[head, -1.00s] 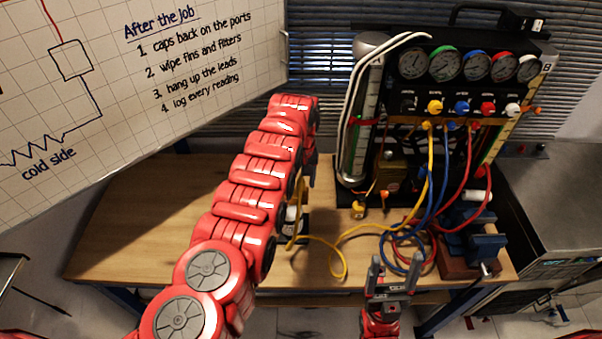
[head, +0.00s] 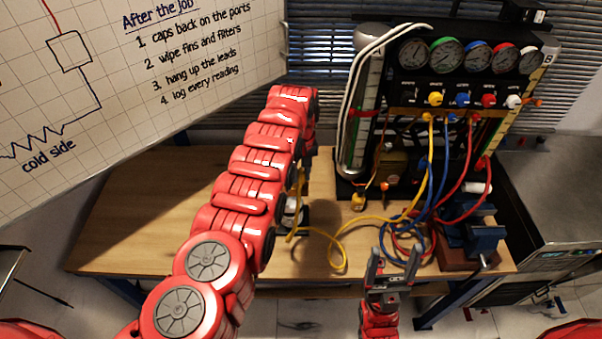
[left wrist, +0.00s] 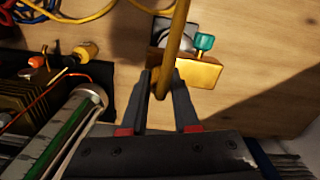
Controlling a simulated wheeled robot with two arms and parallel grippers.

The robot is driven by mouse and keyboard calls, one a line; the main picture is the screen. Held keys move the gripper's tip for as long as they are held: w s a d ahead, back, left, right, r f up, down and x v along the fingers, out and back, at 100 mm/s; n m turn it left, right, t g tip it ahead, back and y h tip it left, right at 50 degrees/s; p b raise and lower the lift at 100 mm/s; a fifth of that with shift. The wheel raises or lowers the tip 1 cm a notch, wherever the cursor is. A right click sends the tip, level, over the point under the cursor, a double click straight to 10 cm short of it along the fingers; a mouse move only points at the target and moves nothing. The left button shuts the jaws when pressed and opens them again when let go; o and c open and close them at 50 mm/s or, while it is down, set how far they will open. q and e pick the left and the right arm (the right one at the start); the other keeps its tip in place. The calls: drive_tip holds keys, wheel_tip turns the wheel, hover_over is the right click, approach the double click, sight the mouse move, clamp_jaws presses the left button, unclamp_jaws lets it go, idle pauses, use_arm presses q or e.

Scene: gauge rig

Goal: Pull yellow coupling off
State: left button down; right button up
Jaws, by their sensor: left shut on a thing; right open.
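My left gripper (left wrist: 162,82) is shut on the yellow coupling (left wrist: 161,89) at the end of the yellow hose (left wrist: 178,35), in the left wrist view. The coupling is in front of a brass block (left wrist: 202,73) with a teal knob (left wrist: 204,42); I cannot tell whether the two touch. In the head view my left arm hides most of the left gripper and the coupling; the yellow hose (head: 336,250) curves across the bench from there. My right gripper (head: 391,264) is open and empty, low in front of the bench edge.
The gauge rig (head: 465,85) stands at the back right of the bench. Blue and red hoses (head: 468,190) hang from it beside a blue vise (head: 474,238). A whiteboard (head: 140,90) is at the left. The bench top (head: 130,235) on the left is clear.

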sight(301, 169)
use_arm(q)
drive_tip(key=shift+r, duration=0.15)
idle(0.4)
drive_tip(key=shift+r+p, duration=2.4)
drive_tip(key=shift+r, duration=0.1)
